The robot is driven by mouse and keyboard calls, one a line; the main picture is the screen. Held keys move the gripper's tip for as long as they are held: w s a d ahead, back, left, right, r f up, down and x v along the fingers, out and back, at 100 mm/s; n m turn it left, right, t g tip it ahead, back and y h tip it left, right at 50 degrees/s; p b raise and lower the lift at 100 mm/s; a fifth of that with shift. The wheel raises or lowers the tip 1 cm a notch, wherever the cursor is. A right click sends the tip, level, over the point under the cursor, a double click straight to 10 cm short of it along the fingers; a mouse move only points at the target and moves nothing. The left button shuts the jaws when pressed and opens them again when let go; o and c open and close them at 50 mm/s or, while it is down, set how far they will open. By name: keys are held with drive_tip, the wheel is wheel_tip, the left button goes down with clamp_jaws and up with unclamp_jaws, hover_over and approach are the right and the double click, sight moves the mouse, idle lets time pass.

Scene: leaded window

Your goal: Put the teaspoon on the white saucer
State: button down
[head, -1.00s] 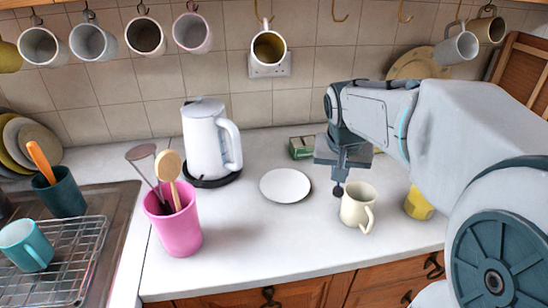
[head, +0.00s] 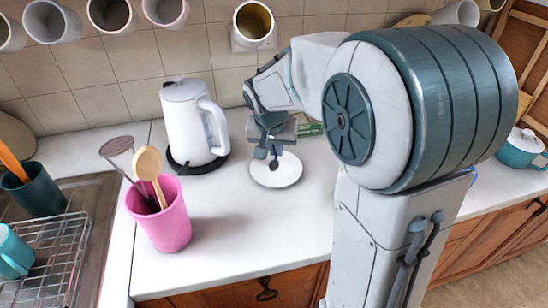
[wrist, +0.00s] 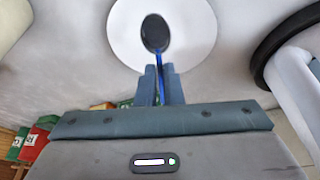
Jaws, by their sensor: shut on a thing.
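The white saucer (head: 288,176) lies on the counter to the right of the kettle, and it fills the top middle of the wrist view (wrist: 195,40). My gripper (head: 268,153) is over the saucer's upper left side. Its fingers (wrist: 160,85) are shut on the teaspoon's blue handle. The teaspoon's dark bowl (wrist: 156,33) points away from the fingers and appears over the saucer. The teaspoon also shows small and dark in the head view (head: 273,165). I cannot tell whether its bowl touches the saucer.
A white kettle (head: 187,120) on a dark base stands close left of my gripper. A pink pot (head: 160,222) with utensils stands front left. A green box (head: 311,129) is behind the saucer. Mugs hang above. The counter in front of the saucer is clear.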

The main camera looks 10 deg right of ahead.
sight(275, 172)
wheel_tip(275, 172, down, 4)
drive_tip(key=shift+f, duration=0.1)
idle(0.4)
drive_tip(key=shift+f+b, duration=0.3)
drive_tip(key=c, duration=1.6)
unclamp_jaws()
drive_tip(key=shift+o, duration=0.2)
drive_tip(key=shift+r, duration=0.15)
